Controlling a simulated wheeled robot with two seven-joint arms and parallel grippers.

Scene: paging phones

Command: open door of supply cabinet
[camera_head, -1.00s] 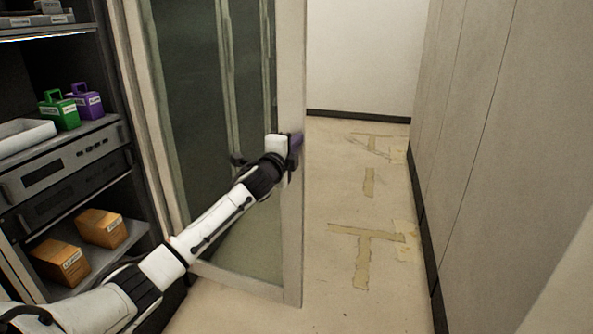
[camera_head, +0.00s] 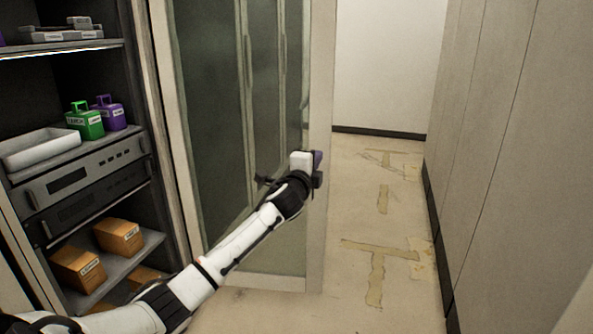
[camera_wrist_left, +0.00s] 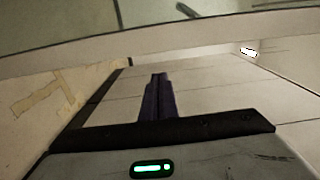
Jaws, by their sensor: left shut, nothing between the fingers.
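The supply cabinet (camera_head: 150,110) stands at the left with its shelves exposed. Its door, a glass panel in a pale frame (camera_head: 320,225), stands swung open, jutting out from the cabinet's right side. My left gripper (camera_head: 318,160) is at the door's free edge, shut and empty, with its arm crossing in front of the glass. I cannot tell whether it touches the frame. In the left wrist view, the closed dark purple fingers (camera_wrist_left: 158,98) point forward, and a pale door-frame band (camera_wrist_left: 150,42) crosses above them. My right gripper is out of view.
The shelves hold a white tray (camera_head: 40,146), a green box (camera_head: 86,121), a purple box (camera_head: 110,113) and orange-brown boxes (camera_head: 119,237). A grey panelled wall (camera_head: 500,150) runs along the right. The floor (camera_head: 385,260) between door and wall is clear, with worn tape marks.

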